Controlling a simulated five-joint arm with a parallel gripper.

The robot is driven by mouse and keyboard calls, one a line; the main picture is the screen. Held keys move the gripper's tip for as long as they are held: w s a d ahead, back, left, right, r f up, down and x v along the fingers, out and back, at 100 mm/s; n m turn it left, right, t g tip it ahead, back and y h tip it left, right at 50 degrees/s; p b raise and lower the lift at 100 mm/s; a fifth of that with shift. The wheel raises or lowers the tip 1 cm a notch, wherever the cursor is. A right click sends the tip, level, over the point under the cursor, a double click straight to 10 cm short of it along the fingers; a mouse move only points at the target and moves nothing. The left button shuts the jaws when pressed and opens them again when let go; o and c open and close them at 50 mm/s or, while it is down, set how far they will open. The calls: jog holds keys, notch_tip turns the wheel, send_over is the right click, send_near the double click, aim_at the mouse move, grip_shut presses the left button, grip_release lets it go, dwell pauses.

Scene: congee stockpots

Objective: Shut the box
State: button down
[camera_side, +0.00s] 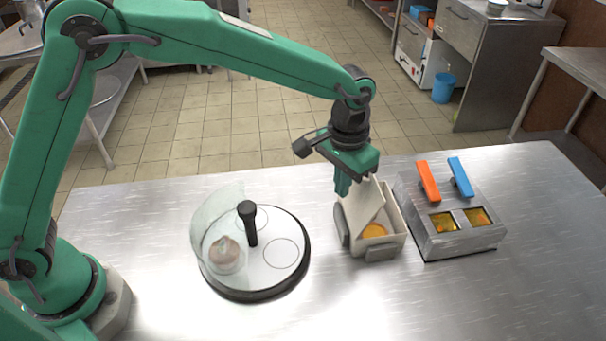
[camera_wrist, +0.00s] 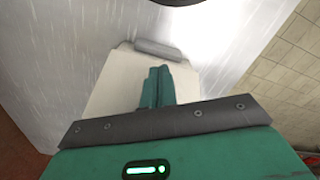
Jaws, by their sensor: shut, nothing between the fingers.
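The box (camera_side: 393,243) is a small cream container with grey latch tabs on its sides. Its cream lid (camera_side: 363,207) stands tilted up, partly open, and an orange round thing (camera_side: 374,231) shows inside. My gripper (camera_side: 342,188) is shut and empty, at the raised upper edge of the lid. I cannot tell whether it touches the lid. In the wrist view the shut fingers (camera_wrist: 158,85) lie over the pale lid (camera_wrist: 115,80), with a grey tab (camera_wrist: 158,49) beyond them.
A metal unit (camera_side: 450,243) with orange and blue handles stands close on the right. The front of the steel table (camera_side: 430,305) is clear.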

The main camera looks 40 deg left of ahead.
jog(key=shift+r, duration=0.1)
dwell(0.4)
notch_tip(320, 180, up, 7)
dwell(1.1)
